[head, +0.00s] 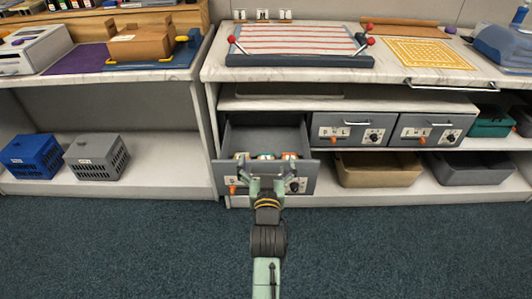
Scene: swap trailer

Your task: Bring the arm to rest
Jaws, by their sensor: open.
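My gripper (266,182) is at the end of my green and dark arm, which reaches forward from the bottom middle of the head view. Its two fingers are spread apart and I see nothing held between them. It is in front of an open grey drawer (300,140) in the lower cabinet, overlapping the drawer's front in the picture. I cannot tell whether it touches the drawer. Several small items (265,156) show near the drawer's front edge, partly hidden by the gripper.
Two shut grey drawers (352,119) sit to the right, above a tan bin (380,172) and a grey bin (470,168). A blue crate (38,155) and a grey crate (97,155) stand on the left shelf. The blue carpet (120,240) in front is clear.

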